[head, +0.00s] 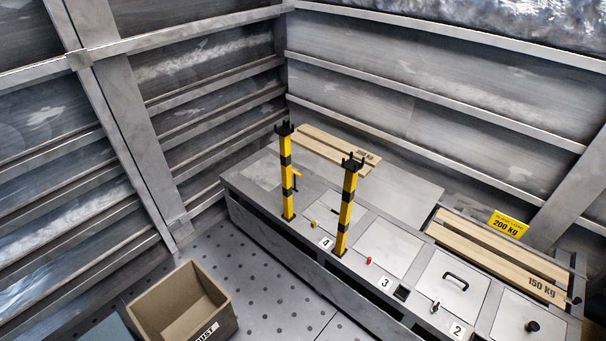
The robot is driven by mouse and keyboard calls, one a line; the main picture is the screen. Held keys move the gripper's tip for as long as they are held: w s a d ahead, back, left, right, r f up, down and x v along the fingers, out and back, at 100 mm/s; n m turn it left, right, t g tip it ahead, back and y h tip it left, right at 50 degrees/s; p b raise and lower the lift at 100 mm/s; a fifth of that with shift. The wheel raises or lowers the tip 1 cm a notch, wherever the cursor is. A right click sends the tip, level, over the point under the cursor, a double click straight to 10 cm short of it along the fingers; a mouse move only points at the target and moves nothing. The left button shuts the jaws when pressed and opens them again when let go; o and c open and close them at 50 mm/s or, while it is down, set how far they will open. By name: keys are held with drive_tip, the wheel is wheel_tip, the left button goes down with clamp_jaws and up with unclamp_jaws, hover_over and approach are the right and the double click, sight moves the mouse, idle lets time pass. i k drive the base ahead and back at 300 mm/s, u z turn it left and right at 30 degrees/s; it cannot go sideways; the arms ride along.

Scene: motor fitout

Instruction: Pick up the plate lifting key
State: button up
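I cannot tell for certain which item is the plate lifting key. A black bar handle (456,281) lies across a pale square plate (448,298) behind the number 2 label. A small dark and silver fitting (435,307) sits at that plate's front left edge. My gripper is not in view.
Two yellow-black posts (287,175) (347,210) stand upright on the long grey bench (262,201). Wooden planks (330,145) lie at the back; others marked 150 kg (500,255) lie right, near a yellow 200 kg sign (508,224). An open brown box (170,323) stands on the perforated floor (265,280).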

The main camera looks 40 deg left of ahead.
sight(295, 172)
drive_tip(key=u, duration=0.5)
drive_tip(key=k, duration=0.1)
drive_tip(key=i, duration=0.1)
drive_tip(key=u, duration=2.4)
drive_tip(key=k, duration=0.9)
drive_tip(key=z, duration=0.75)
drive_tip(key=i, duration=1)
drive_tip(key=z, duration=0.1)
